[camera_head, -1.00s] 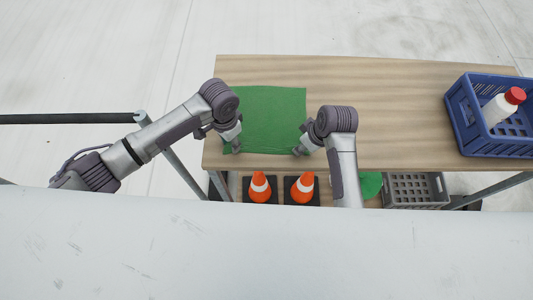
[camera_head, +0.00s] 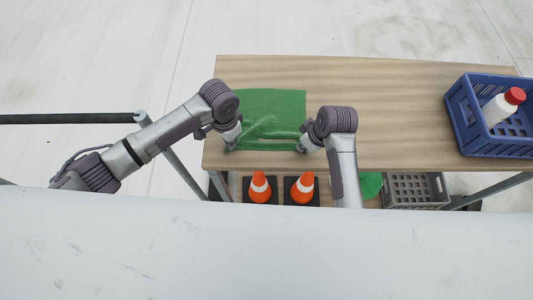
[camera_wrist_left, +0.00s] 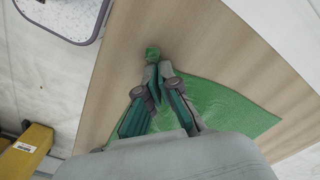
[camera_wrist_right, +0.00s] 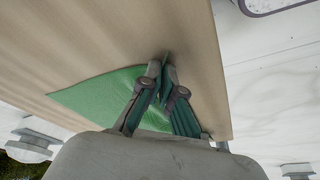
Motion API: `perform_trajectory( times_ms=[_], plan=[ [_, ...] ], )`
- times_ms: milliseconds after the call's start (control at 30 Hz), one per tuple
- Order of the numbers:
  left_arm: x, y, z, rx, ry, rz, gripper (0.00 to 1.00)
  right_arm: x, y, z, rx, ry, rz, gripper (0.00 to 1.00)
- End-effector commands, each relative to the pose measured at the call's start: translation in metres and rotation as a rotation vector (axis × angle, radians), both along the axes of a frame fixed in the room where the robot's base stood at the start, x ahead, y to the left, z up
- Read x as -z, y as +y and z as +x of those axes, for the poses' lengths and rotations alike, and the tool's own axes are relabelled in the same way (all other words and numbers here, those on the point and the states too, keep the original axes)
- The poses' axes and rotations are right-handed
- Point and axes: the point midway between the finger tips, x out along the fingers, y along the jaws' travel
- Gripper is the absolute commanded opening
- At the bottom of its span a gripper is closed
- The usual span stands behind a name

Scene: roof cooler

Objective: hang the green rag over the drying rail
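The green rag (camera_head: 275,105) lies on the left end of the wooden table, its front edge gathered up and creased between my grippers. My left gripper (camera_head: 228,146) is shut on one front corner; a bit of green sticks out past its fingertips in the left wrist view (camera_wrist_left: 152,55). My right gripper (camera_head: 302,148) is shut on the other front corner, with green pinched between its fingertips in the right wrist view (camera_wrist_right: 164,64). A dark horizontal bar (camera_head: 70,118), which looks like the drying rail, is at the left of the head view, with nothing on it.
A blue crate (camera_head: 468,115) with a red-capped white bottle (camera_head: 503,107) stands at the table's right end. Two orange cones (camera_head: 260,188) and a grey crate (camera_head: 416,190) are below the front edge. The table's middle (camera_head: 385,110) is clear.

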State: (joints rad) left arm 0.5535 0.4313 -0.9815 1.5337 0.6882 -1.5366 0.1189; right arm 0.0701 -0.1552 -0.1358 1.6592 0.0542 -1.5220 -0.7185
Motion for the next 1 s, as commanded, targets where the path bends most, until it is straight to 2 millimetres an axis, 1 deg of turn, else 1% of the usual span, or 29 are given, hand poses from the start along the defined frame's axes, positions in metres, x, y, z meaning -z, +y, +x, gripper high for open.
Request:
perform_trajectory(
  times_ms=[33, 167, 600, 733, 1000],
  plan=[
    [0.002, 0.002, -0.002, -0.001, 0.006, 0.007, 0.0, 0.003, -0.003, -0.002, 0.002, 0.006, -0.006, 0.0],
    [-0.003, 0.002, -0.002, -0.001, 0.005, 0.006, 0.0, -0.003, -0.003, -0.002, 0.002, 0.006, -0.006, 0.0],
    [-0.041, 0.001, -0.001, -0.001, 0.002, 0.003, 0.0, -0.041, -0.002, 0.0, 0.001, 0.002, -0.003, 0.0],
    [-0.045, 0.001, -0.001, -0.001, 0.002, 0.003, 0.0, -0.045, -0.001, -0.001, 0.001, 0.002, -0.003, 0.0],
    [-0.044, 0.001, 0.0, -0.001, 0.002, 0.003, 0.0, -0.044, -0.001, 0.0, 0.001, 0.001, -0.003, 0.0]
  ],
)
